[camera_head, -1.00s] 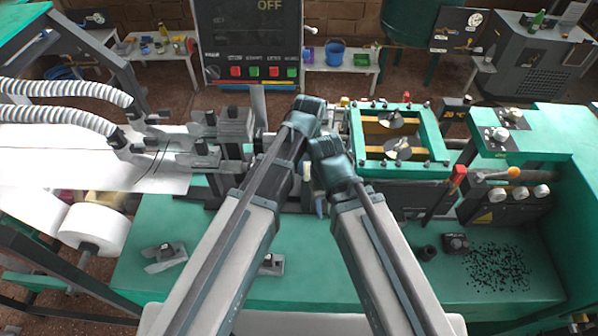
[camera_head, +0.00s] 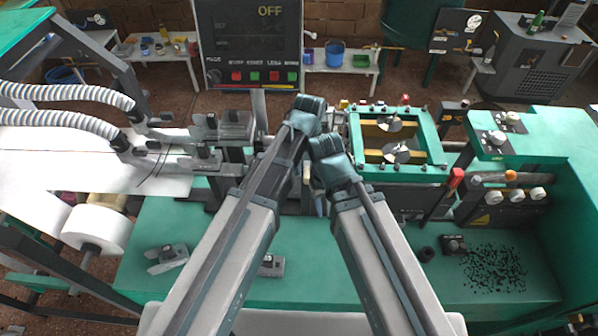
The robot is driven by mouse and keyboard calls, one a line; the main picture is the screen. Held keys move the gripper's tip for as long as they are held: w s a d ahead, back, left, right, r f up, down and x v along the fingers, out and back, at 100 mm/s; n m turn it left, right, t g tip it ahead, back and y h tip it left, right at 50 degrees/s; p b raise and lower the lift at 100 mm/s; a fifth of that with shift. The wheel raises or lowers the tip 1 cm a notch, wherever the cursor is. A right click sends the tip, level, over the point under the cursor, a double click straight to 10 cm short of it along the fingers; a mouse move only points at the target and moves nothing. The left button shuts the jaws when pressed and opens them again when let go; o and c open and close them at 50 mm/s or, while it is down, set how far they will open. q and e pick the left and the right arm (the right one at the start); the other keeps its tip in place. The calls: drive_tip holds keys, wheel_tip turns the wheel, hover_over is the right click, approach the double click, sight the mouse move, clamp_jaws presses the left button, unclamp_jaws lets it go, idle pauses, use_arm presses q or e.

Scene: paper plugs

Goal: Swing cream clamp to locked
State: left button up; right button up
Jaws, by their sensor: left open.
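My left arm comes in from the lower left, and its wrist bends down beside the press in the middle. My left gripper (camera_head: 308,180) is open, but its fingers are mostly hidden by the two wrists. A small cream piece (camera_head: 307,172) shows in the gap between the wrists. I cannot tell whether it is the cream clamp or whether a finger touches it. My right arm's wrist (camera_head: 332,165) is just to the right, and its fingers cannot be made out.
A green frame (camera_head: 441,150) with metal scoops stands to the right of the wrists. A red-handled lever (camera_head: 456,178) and a panel with pale knobs (camera_head: 494,197) are farther right. Grey clamps (camera_head: 236,125) stand at left.

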sight(307, 172)
use_arm(q)
drive_tip(key=shift+r+p, duration=2.3)
drive_tip(key=shift+r, duration=0.35)
drive_tip(key=shift+f, duration=0.1)
drive_tip(key=shift+s+a+n, duration=0.1)
drive_tip(key=shift+a+n, duration=0.3)
drive_tip(key=shift+n, duration=0.2)
drive_tip(key=s+a+n, duration=0.4)
drive_tip(key=a+n, duration=0.4)
drive_tip(key=n, duration=0.9)
drive_tip(key=s+a+n, duration=0.3)
drive_tip(key=a+n, duration=0.5)
drive_tip(key=n, duration=1)
drive_tip(key=s+d+f+m+y+b, duration=0.1)
drive_tip(key=s+d+f+m+b, duration=0.3)
drive_tip(key=d+f+b, duration=0.5)
drive_tip(key=shift+s+d+f+b, duration=0.15)
drive_tip(key=shift+s+d+b, duration=0.15)
drive_tip(key=shift+s+d, duration=0.6)
